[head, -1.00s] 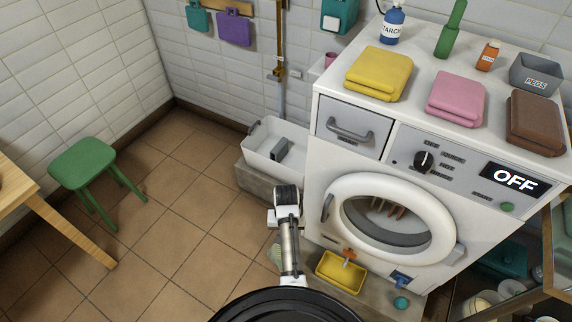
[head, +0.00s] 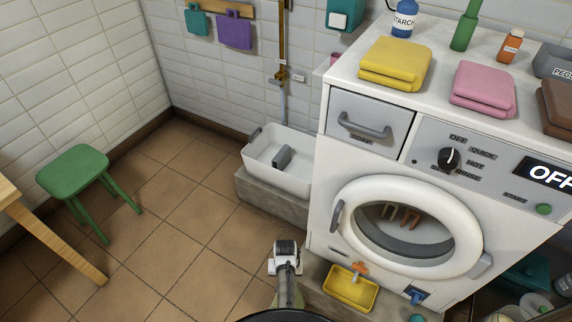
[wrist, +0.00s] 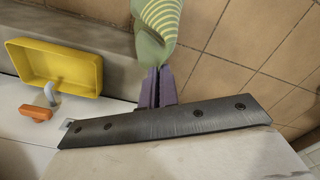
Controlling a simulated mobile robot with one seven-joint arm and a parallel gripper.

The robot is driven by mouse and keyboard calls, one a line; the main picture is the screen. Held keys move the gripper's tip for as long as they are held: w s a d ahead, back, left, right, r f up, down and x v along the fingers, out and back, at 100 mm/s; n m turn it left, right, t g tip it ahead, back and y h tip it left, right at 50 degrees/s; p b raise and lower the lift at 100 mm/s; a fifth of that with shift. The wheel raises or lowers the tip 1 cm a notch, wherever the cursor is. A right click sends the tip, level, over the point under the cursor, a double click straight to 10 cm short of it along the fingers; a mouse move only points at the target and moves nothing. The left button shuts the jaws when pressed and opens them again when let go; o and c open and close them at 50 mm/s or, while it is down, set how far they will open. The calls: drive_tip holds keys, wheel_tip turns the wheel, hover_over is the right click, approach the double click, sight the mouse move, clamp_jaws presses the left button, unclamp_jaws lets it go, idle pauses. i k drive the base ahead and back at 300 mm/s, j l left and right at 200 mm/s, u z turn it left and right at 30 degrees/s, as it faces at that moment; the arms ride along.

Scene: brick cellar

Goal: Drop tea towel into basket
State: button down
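The tea towel (wrist: 157,28), green with yellow stripes, shows at the top of the wrist view, bunched and narrowing toward my gripper. My gripper (wrist: 157,72) has purple fingers close together, with their tips at the towel's lower end. The towel appears pinched between them, above the tiled floor; the exact grip is partly hidden. In the head view my arm is low in the middle, and I cannot make out the towel there. No basket is clearly identifiable; a white open tub (head: 258,153) with a grey piece inside stands left of the washing machine.
The washing machine (head: 348,240) fills the right side, with folded towels and bottles on top. A yellow tray (head: 350,290) sits low before it and also shows in the wrist view (wrist: 88,75). A green stool (head: 72,172) and wooden table (head: 60,245) stand left. The floor between is clear.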

sight(296, 179)
drive_tip(key=i+j, duration=1)
drive_tip(key=j, duration=0.2)
drive_tip(key=i+j, duration=0.95)
drive_tip(key=j, duration=0.25)
